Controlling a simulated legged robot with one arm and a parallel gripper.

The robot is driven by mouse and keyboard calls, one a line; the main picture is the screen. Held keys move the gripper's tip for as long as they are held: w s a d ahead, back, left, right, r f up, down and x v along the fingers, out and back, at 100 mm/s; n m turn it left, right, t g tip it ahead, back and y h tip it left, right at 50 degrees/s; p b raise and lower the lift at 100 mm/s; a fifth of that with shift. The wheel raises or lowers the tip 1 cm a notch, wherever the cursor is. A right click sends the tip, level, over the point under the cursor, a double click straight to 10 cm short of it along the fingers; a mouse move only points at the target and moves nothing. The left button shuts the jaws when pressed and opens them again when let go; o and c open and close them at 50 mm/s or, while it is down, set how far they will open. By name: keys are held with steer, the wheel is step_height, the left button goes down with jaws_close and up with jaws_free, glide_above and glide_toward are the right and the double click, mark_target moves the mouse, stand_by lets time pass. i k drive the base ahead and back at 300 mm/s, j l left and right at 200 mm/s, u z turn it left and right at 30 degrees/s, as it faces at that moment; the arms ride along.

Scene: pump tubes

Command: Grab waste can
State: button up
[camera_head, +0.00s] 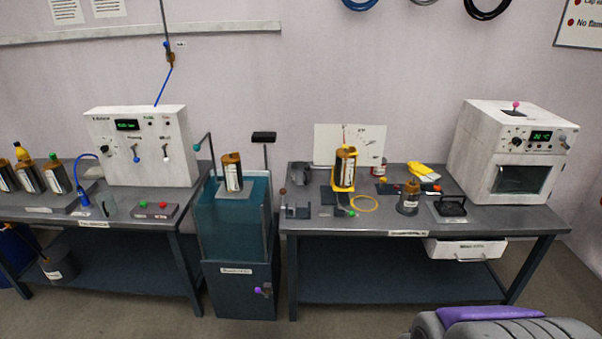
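I cannot read any label that says which can is the waste can. A small brown-and-grey can with a pale label (408,198) stands upright on the right bench, towards its front edge. A dark bucket-like can with a pale label (57,265) stands on the lower shelf under the left bench. A small red-and-white can (379,166) stands at the back of the right bench. No gripper fingers show, and nothing touches these cans.
The right bench (340,222) also bears a labelled bottle in a yellow holder (345,168), yellow gloves (422,172) and a white oven-like box (513,150). A teal tank (234,225) stands between it and the left bench (130,212).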

mark_target(298, 176)
steer(key=i+j+u, duration=0.15)
steer(key=i+j, duration=0.3)
steer(key=j, duration=0.2)
steer(key=i+j+u, duration=0.1)
steer(key=i+j, duration=0.4)
steer(key=j, duration=0.15)
